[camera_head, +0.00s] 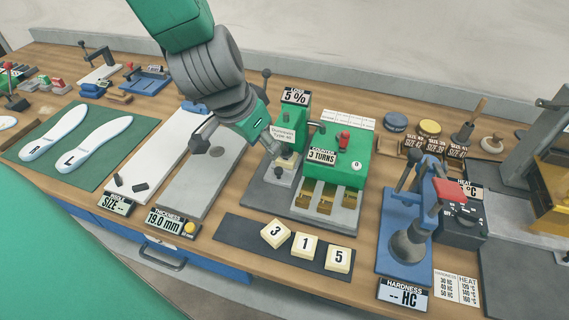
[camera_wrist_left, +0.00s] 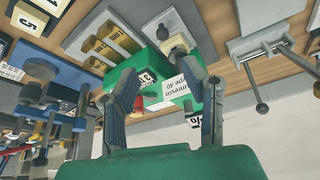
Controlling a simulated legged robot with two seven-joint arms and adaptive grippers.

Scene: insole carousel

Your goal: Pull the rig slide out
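The green rig (camera_head: 345,150) stands mid-bench on a grey base (camera_head: 262,192), with a "3 TURNS" counter plate, a red knob and brass blocks (camera_head: 326,200) in its grey front part. A narrower green upright with a "5 %" load sign and a "Type 40" label stands to its left. I cannot tell which part is the slide. My left gripper (camera_head: 274,146) reaches down in front of this upright, above a small pale block. In the left wrist view, the left gripper (camera_wrist_left: 166,92) has its fingers apart, with the rig and label beyond; contact is unclear. My right gripper is not seen.
Number tiles lie on a dark strip (camera_head: 238,228) in front of the rig. A blue hardness press (camera_head: 398,272) stands to the right. A thickness plate (camera_head: 180,203) and white insoles on a green mat (camera_head: 30,170) are to the left.

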